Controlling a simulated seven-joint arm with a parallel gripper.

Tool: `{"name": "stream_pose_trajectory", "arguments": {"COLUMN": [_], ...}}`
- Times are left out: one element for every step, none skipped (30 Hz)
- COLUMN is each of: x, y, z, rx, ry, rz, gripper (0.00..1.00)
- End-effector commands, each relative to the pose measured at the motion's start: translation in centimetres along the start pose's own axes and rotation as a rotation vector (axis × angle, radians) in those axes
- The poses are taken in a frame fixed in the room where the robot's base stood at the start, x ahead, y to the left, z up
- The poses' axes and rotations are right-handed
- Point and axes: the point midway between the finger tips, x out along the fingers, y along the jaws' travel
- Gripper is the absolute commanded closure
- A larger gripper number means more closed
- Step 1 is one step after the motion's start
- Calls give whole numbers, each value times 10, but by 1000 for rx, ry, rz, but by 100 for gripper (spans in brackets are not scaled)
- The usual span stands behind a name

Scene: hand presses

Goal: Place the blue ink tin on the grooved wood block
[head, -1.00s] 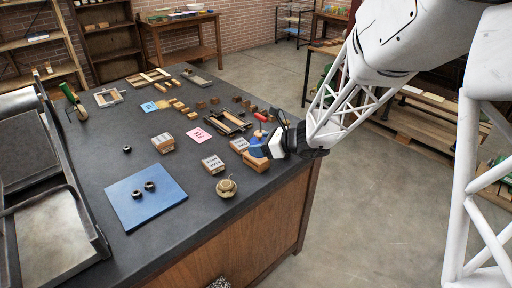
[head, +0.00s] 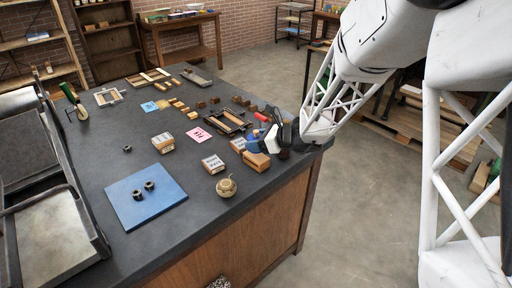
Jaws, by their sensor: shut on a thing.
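The blue ink tin (head: 253,147) shows as a small blue patch at the right side of the dark bench, partly hidden by my gripper. My gripper (head: 262,141) is shut on it. The tin is just behind a wood block (head: 256,161) in the picture. I cannot tell whether it touches the block or hangs above the bench. The block sits near the bench's right edge; its grooves are too small to make out.
Labelled blocks (head: 213,164) and a round tan pot (head: 226,187) stand to the left and front. A blue mat (head: 146,207) holds two dark rings. A pink card (head: 199,138) and a dark frame (head: 228,122) lie behind. Bare bench (head: 190,225) shows in front.

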Motion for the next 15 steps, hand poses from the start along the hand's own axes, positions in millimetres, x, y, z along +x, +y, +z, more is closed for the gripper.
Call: {"name": "stream_pose_trajectory", "arguments": {"x": [3,4,6,7,8,8,9,9,9,9,9,9,9,9,9], "y": [0,0,0,0,0,0,0,0,0,0,0,0,0,0,0], "z": [-7,-10,-14,-17,-19,-21,-22,-23,-23,-23,-23,-23,-23,-23,-23], "rx": [2,2,2,2,1,0,-1,-1,-1,-1,-2,-1,-2,-1,-1], "ry": [0,0,0,0,1,0,0,0,0,0,0,0,0,0,0], "rz": [0,0,0,0,0,-1,-1,-1,-1,-1,-1,-1,-1,-1,-1], "gripper": [74,74,74,74,74,74,74,74,74,74,74,74,74,74,74]}}
